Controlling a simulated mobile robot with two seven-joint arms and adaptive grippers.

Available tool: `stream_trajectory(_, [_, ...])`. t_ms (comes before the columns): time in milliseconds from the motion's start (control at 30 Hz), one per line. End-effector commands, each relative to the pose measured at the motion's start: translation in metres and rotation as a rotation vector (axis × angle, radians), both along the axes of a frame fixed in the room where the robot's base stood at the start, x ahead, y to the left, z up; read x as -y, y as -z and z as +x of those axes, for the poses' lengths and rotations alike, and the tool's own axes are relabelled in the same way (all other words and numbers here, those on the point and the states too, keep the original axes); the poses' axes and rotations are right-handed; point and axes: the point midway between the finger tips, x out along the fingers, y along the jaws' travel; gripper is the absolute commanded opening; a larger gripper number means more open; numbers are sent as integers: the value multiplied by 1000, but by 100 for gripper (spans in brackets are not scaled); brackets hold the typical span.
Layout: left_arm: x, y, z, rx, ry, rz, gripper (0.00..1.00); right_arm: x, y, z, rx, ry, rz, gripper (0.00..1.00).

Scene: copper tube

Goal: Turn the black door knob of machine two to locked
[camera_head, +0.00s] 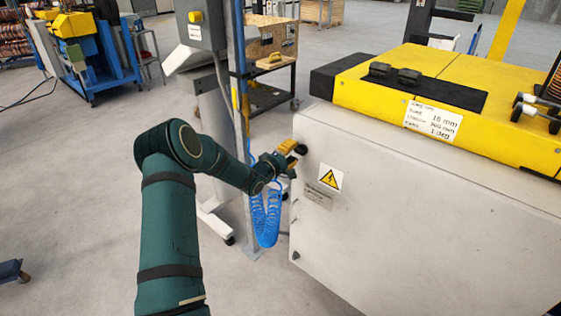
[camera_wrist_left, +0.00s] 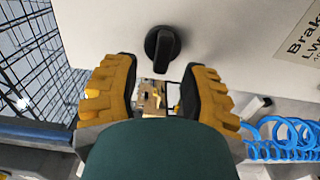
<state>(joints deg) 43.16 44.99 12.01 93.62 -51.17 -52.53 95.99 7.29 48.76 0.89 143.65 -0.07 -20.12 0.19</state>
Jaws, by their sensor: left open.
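The black door knob (camera_wrist_left: 161,49) sits on the pale front panel of the white and yellow machine. In the left wrist view its raised grip bar runs roughly up and down the picture. In the head view the knob (camera_head: 301,149) is partly hidden by my left gripper (camera_head: 290,158). In the left wrist view my left gripper (camera_wrist_left: 160,82) is open, with its two yellow and black fingers spread apart. The knob lies just beyond the fingertips, roughly centred between them, and does not look gripped. My right gripper is in neither view.
A yellow warning sign (camera_head: 330,178) and a small label (camera_head: 319,196) are on the panel right of the knob. A blue coiled hose (camera_head: 265,217) hangs by a post below my left wrist. Open floor (camera_head: 80,210) lies to the left.

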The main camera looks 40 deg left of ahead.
Motion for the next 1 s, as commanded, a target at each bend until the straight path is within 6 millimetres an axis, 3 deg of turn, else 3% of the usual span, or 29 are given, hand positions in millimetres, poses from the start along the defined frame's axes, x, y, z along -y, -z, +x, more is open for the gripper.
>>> stream_trajectory(200, [-4,0,-47,-2,-1,0,44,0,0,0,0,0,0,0])
stream_trajectory(433, [-5,0,-83,-2,2,1,44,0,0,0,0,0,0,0])
stream_trajectory(600, [-6,0,-94,1,3,1,44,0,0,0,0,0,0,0])
stream_trajectory(1000, [-5,0,-96,1,3,0,44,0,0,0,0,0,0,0])
